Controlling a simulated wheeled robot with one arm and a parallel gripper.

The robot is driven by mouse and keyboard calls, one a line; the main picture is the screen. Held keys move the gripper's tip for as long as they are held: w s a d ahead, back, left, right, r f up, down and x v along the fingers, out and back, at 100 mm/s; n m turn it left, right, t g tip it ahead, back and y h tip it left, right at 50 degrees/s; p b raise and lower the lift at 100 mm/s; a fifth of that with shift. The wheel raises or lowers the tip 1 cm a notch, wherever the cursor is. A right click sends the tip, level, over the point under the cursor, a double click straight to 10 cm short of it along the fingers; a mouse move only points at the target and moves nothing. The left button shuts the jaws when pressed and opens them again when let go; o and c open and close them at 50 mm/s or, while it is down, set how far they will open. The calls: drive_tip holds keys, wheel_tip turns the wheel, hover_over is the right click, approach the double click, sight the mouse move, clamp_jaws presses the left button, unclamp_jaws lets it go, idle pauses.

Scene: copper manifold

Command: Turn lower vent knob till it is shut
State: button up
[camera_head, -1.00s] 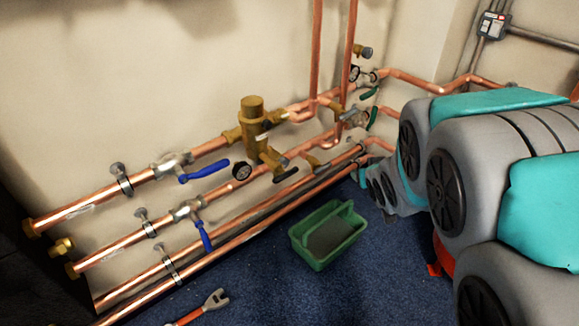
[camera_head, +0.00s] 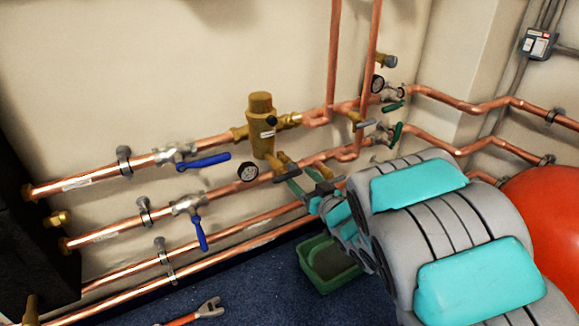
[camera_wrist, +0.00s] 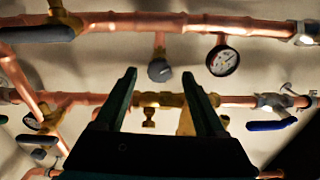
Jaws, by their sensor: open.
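In the wrist view a round grey knob (camera_wrist: 160,70) sits at the end of a short copper stub from a copper pipe. It looks like the lower vent knob, though I cannot be sure. My gripper (camera_wrist: 159,74) is open, with one dark green finger on each side of the knob in the picture. I cannot tell how far the fingertips are from it. In the head view my gripper (camera_head: 302,180) is near the lower copper pipe, right of the gauge. The knob cannot be made out there behind the gripper.
A round gauge (camera_wrist: 222,60) stands close beside the knob. A brass valve (camera_head: 262,125) and blue levers (camera_head: 203,160) are on the pipes. A green tote (camera_head: 320,270) and a wrench (camera_head: 208,309) are on the floor. A large red object (camera_head: 545,215) is at right.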

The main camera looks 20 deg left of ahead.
sight(287, 164)
drive_tip(key=b+x, duration=0.1)
drive_tip(key=x, duration=0.6)
clamp_jaws()
idle(0.6)
